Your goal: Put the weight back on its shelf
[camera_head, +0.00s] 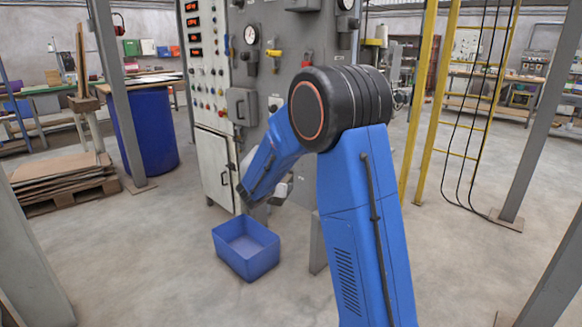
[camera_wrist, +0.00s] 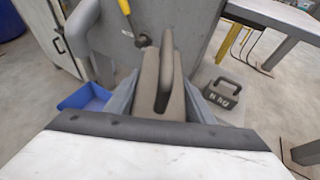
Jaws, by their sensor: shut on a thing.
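A dark weight (camera_wrist: 222,90) with a loop handle and pale "kg" lettering stands upright in the wrist view, to the right of my gripper (camera_wrist: 160,103) and beyond it. A pale flat surface shows under and around it; I cannot tell whether this is a shelf. My gripper is shut on a grey-brown piece (camera_wrist: 166,68) with a tall rounded upright part. What this piece is, I cannot tell. The weight is apart from my fingers. In the head view my arm reaches down beside the machine, and the jaws and the weight cannot be made out.
A blue open bin (camera_head: 246,247) sits on the floor below my forearm, also in the wrist view (camera_wrist: 86,98). The grey machine cabinet (camera_head: 217,165) stands close behind. Yellow ladder rails (camera_head: 421,95) and grey posts flank the space.

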